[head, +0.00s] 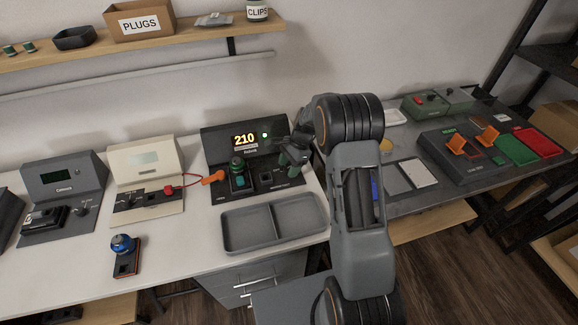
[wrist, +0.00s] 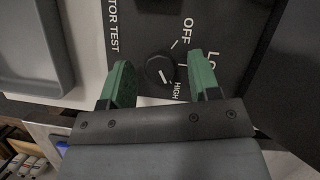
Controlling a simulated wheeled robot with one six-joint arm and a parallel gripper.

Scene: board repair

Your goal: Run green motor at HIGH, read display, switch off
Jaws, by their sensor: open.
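The motor test station (head: 217,143) stands at the back of the white bench. Its display (head: 244,141) is lit and reads 210, with a lit green lamp (head: 265,135) beside it. The green motor (head: 238,172) sits upright in the station's left part. My gripper (head: 291,157) is over the station's right side; it also shows in the wrist view (wrist: 160,82). Its green fingers are open on either side of the black knob (wrist: 159,68), with gaps on both sides. The knob's white mark points toward HIGH. In the head view my gripper hides the knob.
A grey two-part tray (head: 274,222) lies in front of the station. A blue motor (head: 123,244) stands at the bench front. Two other stations, cream (head: 145,160) and grey (head: 62,178), stand left.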

